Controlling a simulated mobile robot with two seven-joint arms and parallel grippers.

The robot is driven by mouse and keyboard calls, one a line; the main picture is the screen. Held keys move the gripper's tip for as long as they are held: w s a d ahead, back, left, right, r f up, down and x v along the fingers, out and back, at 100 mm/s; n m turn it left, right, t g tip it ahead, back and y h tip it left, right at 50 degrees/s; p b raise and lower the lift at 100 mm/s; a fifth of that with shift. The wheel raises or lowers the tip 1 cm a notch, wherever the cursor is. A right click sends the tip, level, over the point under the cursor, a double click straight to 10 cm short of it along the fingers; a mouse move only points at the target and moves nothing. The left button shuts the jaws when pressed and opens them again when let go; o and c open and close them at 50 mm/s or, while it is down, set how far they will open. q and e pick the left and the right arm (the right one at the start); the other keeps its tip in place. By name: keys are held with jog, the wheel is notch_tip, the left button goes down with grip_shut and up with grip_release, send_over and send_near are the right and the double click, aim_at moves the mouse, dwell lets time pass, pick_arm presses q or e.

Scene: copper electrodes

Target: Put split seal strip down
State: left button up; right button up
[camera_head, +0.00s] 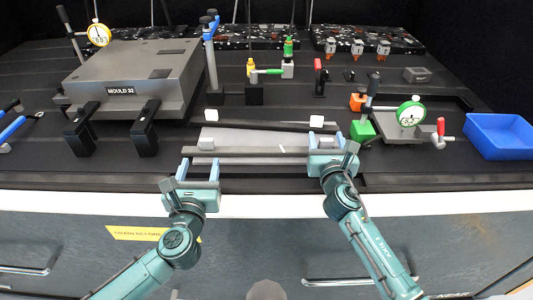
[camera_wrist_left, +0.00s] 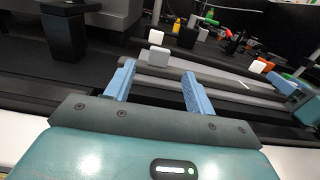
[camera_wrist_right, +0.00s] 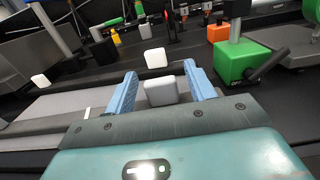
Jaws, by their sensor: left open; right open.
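A long dark strip (camera_head: 250,151) with a white mark near its middle lies at the front of a grey plate (camera_head: 260,138), which I take as the split seal strip. It also shows in the left wrist view (camera_wrist_left: 222,91). A white block (camera_head: 206,143) is near its left end. Another pale block (camera_wrist_right: 160,91) is between my right gripper's fingers in the right wrist view. My left gripper (camera_head: 199,167) is open, just in front of the strip's left part. My right gripper (camera_head: 325,140) is open around the strip's right end, which it partly hides.
A second dark strip (camera_head: 262,125) lies behind, with white blocks (camera_head: 211,114) and (camera_head: 316,121) on it. A grey mould (camera_head: 135,75) with black clamps stands left. A green-based dial gauge (camera_head: 410,113) and blue bin (camera_head: 500,137) are right. The bench front edge is close.

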pick_arm(q)
jog(key=shift+s, duration=1.15)
pick_arm(e)
jog(key=shift+s, duration=0.15)
jog(key=s, duration=1.1)
jog(key=shift+s, duration=0.35)
pick_arm(q)
jog(key=shift+s, duration=0.1)
